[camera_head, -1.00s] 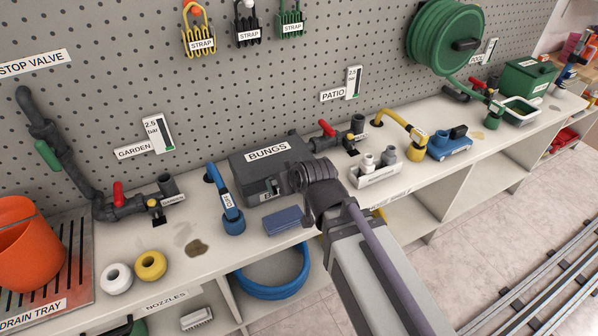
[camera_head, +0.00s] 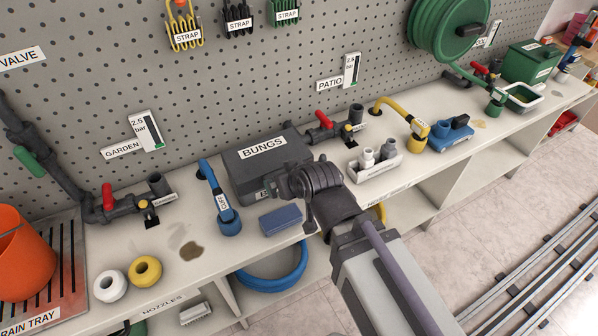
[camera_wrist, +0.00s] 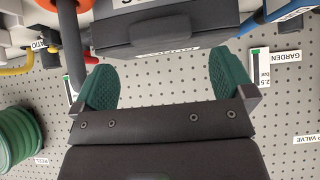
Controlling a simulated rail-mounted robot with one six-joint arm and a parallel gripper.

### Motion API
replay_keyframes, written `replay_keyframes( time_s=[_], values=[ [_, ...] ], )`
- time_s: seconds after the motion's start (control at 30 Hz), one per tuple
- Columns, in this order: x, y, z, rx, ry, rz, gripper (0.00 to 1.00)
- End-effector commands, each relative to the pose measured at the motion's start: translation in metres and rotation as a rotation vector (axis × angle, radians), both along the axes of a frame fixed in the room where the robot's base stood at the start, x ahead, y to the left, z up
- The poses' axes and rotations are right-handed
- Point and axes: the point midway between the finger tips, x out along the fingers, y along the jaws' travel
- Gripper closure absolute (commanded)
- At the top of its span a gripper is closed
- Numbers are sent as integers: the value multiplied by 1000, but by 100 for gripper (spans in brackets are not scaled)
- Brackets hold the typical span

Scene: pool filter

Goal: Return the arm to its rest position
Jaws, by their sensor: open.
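My gripper (camera_wrist: 160,85) shows in the wrist view with its two green-padded fingers wide apart and nothing between them. The grey bungs box (camera_wrist: 160,30) appears upside down beyond the fingers, apart from them as far as I can tell. In the head view my arm reaches up from the lower right, with its dark wrist end in front of the bench by the bungs box (camera_head: 270,165). The fingers are hidden there.
The white bench (camera_head: 300,245) holds the blue hose piece (camera_head: 215,190), a blue block (camera_head: 281,219), a white tray (camera_head: 375,171), white and yellow rings (camera_head: 145,270), and an orange bucket (camera_head: 22,255). A pegboard (camera_head: 90,90) stands behind. Rails (camera_head: 540,275) cross the open floor at right.

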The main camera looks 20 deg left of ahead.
Motion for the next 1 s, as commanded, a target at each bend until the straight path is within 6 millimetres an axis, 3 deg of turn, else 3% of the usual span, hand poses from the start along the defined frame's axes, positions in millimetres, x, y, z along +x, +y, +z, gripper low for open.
replay_keyframes(
  time_s=[0.23,0.33,0.47,0.53,0.6,0.73,0.83,1.0],
  values=[
    [-6,-5,-7,-37,54,-9,0],
    [-19,-27,-22,-152,184,-33,0],
    [-1,-114,-17,-310,396,-219,0],
    [8,-168,-8,-361,501,-342,0],
    [15,-225,4,-391,602,-470,0],
    [23,-316,24,-376,713,-677,0],
    [27,-355,30,-344,732,-768,0],
    [27,-369,29,-330,738,-802,0]
  ],
)
